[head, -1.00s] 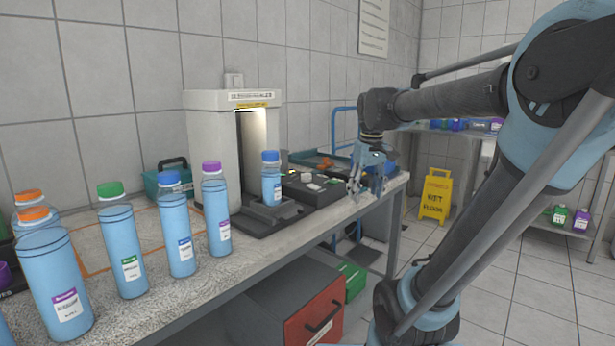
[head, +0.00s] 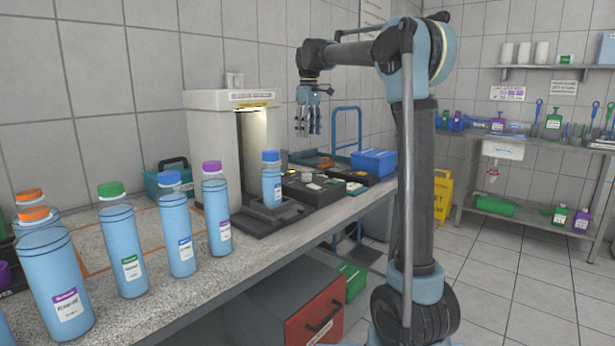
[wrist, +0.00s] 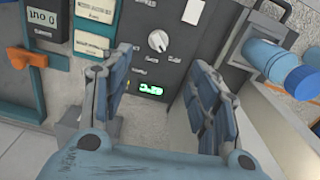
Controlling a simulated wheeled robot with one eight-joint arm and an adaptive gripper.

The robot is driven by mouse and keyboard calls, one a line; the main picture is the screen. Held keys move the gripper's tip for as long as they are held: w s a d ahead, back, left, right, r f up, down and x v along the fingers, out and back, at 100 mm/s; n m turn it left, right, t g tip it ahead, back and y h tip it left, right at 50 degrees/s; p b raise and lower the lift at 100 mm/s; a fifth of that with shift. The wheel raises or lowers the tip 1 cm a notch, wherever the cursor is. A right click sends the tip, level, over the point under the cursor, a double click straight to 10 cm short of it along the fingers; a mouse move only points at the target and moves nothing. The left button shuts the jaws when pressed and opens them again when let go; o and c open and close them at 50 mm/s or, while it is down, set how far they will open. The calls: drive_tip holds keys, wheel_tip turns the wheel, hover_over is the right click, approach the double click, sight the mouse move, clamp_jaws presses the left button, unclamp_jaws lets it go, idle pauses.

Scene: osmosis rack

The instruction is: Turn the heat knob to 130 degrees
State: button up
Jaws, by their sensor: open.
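A white round knob (wrist: 158,41) with a pointer mark sits on the dark control panel (wrist: 178,18) in the wrist view. The labels around it are too small to read, so I cannot confirm that it is the heat knob. A green lit display (wrist: 150,88) is below it, its digits unclear. My gripper (wrist: 160,60) is open and empty, its fingers on either side of the view and apart from the knob. In the head view my gripper (head: 309,122) hangs, fingers down, above the dark panel box (head: 312,191) on the bench.
A blue bottle (head: 271,188) stands in the pale machine (head: 208,140) beside the panel; a blue bottle also shows at right in the wrist view (wrist: 280,66). A blue bin (head: 374,162) is right of the panel. Several bottles line the near bench.

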approach(307, 177)
drive_tip(key=f, duration=0.8)
drive_tip(key=shift+w+a+f, duration=0.1)
drive_tip(key=shift+w+f, duration=0.2)
drive_tip(key=shift+w, duration=0.1)
drive_tip(key=c, duration=1.1)
drive_tip(key=shift+d, duration=0.2)
drive_tip(key=shift+a, duration=0.15)
